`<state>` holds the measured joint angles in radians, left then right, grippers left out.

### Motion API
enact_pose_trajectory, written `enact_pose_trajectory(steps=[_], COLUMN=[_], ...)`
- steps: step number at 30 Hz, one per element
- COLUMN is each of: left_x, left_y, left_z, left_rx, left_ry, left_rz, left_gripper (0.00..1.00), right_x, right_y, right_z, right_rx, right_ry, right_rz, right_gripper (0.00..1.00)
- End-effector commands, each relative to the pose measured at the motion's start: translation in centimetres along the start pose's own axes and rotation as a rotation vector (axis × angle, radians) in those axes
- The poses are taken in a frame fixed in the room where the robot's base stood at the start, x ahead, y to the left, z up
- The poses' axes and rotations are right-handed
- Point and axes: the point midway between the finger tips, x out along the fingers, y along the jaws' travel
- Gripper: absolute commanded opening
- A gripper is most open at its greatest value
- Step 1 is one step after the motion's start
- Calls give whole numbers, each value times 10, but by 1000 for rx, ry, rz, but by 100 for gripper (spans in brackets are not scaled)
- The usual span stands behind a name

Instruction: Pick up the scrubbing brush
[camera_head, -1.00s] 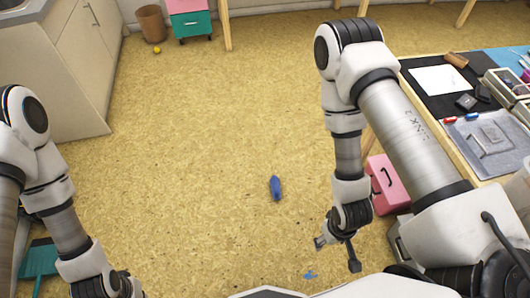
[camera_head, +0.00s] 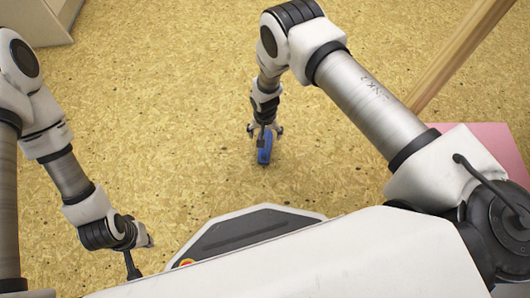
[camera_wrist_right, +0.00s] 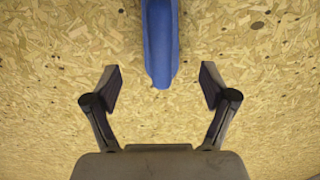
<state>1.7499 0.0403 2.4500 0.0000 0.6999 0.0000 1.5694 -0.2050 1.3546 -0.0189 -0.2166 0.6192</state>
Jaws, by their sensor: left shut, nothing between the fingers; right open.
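The scrubbing brush (camera_head: 265,150) is a blue, elongated object lying on the speckled tan floor. My right gripper (camera_head: 265,130) is open and above the brush in the head view. In the right wrist view the open right gripper (camera_wrist_right: 160,88) has a finger on each side of the brush's line, touching nothing visible. My left gripper (camera_head: 140,245) is shut and empty at the lower left.
My dark base top shows at the bottom centre. A pink box (camera_head: 490,145) stands on the floor at the right, by a wooden leg (camera_head: 462,55). A pale cabinet (camera_head: 38,22) is at the upper left. The floor around the brush is clear.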

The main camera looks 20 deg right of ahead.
Motion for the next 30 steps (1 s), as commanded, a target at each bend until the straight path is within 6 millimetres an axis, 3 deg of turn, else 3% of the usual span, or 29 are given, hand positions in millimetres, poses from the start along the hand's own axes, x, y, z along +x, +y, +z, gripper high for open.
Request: enact_pose_trajectory(steps=[13, 20, 21, 24, 27, 30], left_x=[49, 48, 48, 48, 48, 48], left_y=[-1, -1, -1, -1, -1, -1], left_z=[-2, -3, -2, -2, -2, -2], left_rx=[-7, -8, -8, -8, -8, -8], left_ry=[5, 7, 7, 6, 6, 6], left_rz=[-1, -1, -1, -1, -1, -1], left_gripper=[0, 0, 0, 0, 0, 0], right_x=[71, 72, 72, 72, 72, 72], right_y=[-1, -1, -1, -1, -1, -1], right_z=[-1, -1, -1, -1, -1, -1], right_rx=[1, 1, 1, 1, 1, 1], right_ry=[-1, 0, 0, 0, 0, 0], right_rz=[1, 1, 1, 1, 1, 1], right_gripper=[84, 84, 80, 45, 16, 15])
